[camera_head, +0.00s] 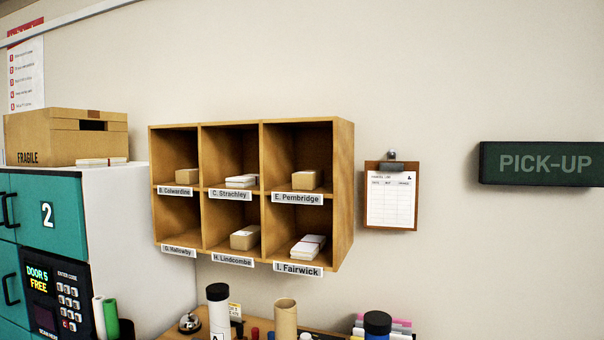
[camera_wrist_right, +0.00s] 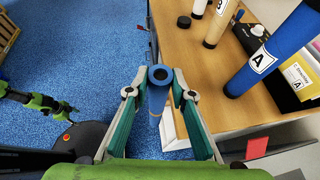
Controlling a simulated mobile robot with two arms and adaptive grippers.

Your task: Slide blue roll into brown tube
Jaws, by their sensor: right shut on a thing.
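In the right wrist view my right gripper (camera_wrist_right: 160,92) is shut on the blue roll (camera_wrist_right: 158,71).
A capped blue tube (camera_wrist_right: 275,48) stands right of the brown tube on the wooden counter (camera_wrist_right: 215,85). A black cap (camera_wrist_right: 183,22) lies near the counter's left edge. A white tube (camera_head: 218,315) and a bell (camera_head: 190,322) are nearby. Blue carpet (camera_wrist_right: 95,50) lies left.

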